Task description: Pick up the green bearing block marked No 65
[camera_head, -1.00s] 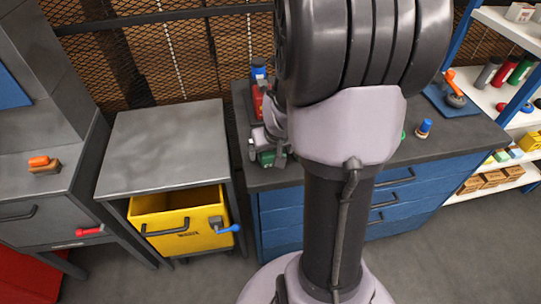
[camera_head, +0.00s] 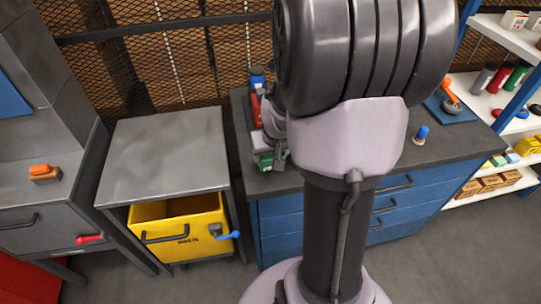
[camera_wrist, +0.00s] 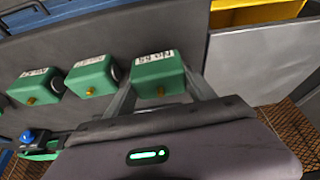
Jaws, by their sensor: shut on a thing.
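The green bearing block with a white label reading No 65 (camera_wrist: 158,76) sits between the two fingers of my gripper (camera_wrist: 160,88) in the wrist view. The fingers are shut on its sides, and a brass-coloured knob shows on its near face. In the head view the green block (camera_head: 264,161) shows at my gripper (camera_head: 272,155), over the left end of the dark bench top. My arm hides much of the bench there. I cannot tell whether the block is clear of the bench.
Two similar green blocks (camera_wrist: 92,76) (camera_wrist: 36,86) stand in a row to the left in the wrist view. A blue-knobbed thing (camera_head: 421,134) stands on the bench right of my arm. A yellow bin (camera_head: 180,230) sits under the grey table (camera_head: 165,150), whose top is clear.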

